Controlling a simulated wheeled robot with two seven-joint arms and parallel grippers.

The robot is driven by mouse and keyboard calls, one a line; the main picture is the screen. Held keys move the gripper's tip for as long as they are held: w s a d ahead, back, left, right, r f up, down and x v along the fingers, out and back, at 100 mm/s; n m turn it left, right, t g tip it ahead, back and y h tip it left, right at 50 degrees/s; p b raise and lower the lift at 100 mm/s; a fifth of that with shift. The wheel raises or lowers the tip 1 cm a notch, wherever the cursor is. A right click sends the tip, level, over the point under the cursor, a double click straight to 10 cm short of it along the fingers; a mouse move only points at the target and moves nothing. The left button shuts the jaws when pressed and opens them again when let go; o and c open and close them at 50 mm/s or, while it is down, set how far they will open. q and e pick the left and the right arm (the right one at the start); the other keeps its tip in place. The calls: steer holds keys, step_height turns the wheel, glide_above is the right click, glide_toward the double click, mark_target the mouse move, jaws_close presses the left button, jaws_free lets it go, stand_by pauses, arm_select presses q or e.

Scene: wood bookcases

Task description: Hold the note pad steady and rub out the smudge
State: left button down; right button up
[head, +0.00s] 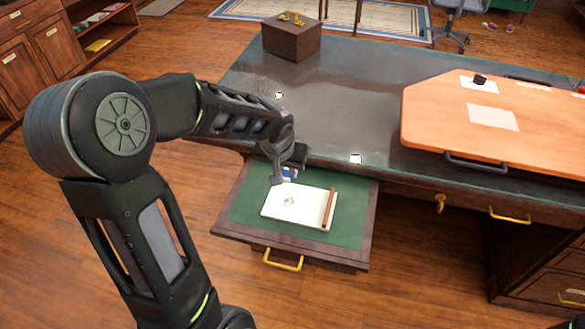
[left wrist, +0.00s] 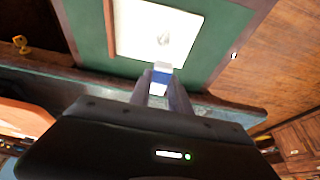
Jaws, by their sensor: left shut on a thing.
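The white note pad (head: 308,212) lies in the green-lined open drawer, with a brown strip (head: 329,208) along its right edge. A grey smudge (head: 289,200) marks its upper left part. The pad (left wrist: 138,25) and smudge (left wrist: 163,39) also show in the left wrist view. My left gripper (head: 283,176) is shut on a small blue and white eraser (left wrist: 162,76), at the pad's far edge and short of the smudge. Whether the eraser touches the pad is unclear. My right gripper is not in view.
The open drawer (head: 244,213) juts from the dark desk (head: 345,100), its brass handle (head: 283,262) at the front. A wooden board (head: 440,120) with papers lies on the desk's right, a brown box (head: 291,42) at its back left. Bare green lining surrounds the pad.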

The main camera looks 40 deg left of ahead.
arm_select(q)
steer(key=shift+f, duration=0.1)
steer(key=shift+f+b, duration=1.9)
steer(key=shift+f, duration=1.05)
